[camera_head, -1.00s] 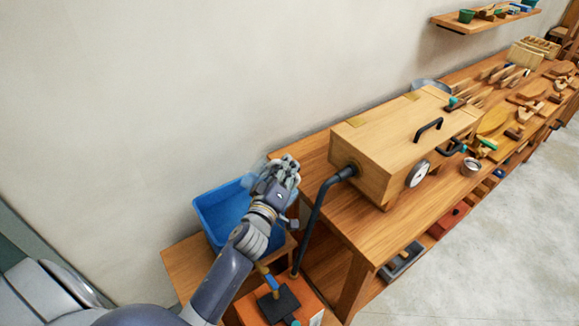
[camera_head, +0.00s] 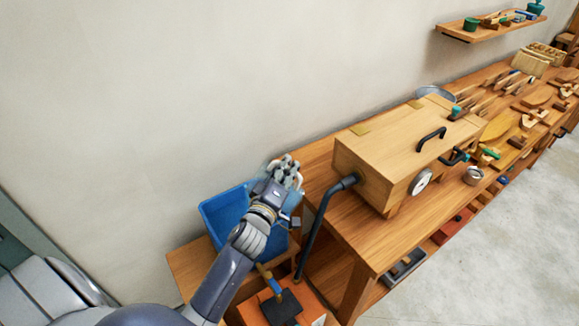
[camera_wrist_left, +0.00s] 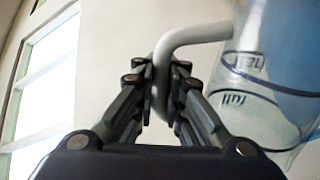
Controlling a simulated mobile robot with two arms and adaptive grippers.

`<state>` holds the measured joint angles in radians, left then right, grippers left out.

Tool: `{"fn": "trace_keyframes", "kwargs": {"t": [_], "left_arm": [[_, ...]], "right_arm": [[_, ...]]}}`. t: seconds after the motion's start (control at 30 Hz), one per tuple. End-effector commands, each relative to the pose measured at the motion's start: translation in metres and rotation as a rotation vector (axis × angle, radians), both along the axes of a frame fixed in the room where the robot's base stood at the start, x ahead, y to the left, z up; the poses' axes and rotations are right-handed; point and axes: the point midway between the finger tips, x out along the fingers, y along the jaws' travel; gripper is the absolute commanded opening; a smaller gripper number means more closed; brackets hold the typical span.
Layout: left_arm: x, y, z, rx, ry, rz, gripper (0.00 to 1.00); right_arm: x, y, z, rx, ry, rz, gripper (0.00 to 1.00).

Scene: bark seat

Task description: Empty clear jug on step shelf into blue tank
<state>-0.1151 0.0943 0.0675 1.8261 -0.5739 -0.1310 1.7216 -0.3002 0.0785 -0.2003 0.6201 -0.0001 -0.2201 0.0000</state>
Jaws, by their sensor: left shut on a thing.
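My left gripper (camera_head: 285,174) is over the right part of the blue tank (camera_head: 224,214). In the left wrist view, the gripper (camera_wrist_left: 163,82) is shut on the pale bent handle of the clear jug (camera_wrist_left: 270,80). The jug has dark level marks and lettering on its wall. Blue shows in or through its upper part; I cannot tell whether this is liquid. In the head view, the hand mostly hides the jug, and its exact tilt and any pouring stream cannot be made out. The tank's inside is partly hidden by my arm.
The tank stands on a low wooden step shelf (camera_head: 184,268) against the wall. A wooden box (camera_head: 400,150) with a black hose (camera_head: 318,220) stands on the bench close to the right of the gripper. An orange box (camera_head: 308,310) is below.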

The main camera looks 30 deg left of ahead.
Motion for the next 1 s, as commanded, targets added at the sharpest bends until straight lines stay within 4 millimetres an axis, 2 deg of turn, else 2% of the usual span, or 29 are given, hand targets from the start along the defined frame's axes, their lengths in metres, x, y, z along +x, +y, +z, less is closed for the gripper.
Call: {"fn": "trace_keyframes", "kwargs": {"t": [0.2,0.67,1.0], "left_arm": [[0.0,0.002,0.007,-0.031,-0.008,0.0,0.0],[0.0,0.003,0.008,-0.041,-0.009,-0.001,0.0],[-0.002,0.011,0.012,-0.094,-0.017,0.0,0.0]], "right_arm": [[0.0,-0.001,0.006,-0.002,0.0,0.001,0.4],[0.0,-0.002,0.007,-0.003,0.0,0.001,0.4],[0.0,-0.002,0.014,-0.003,-0.001,0.001,0.4]]}}
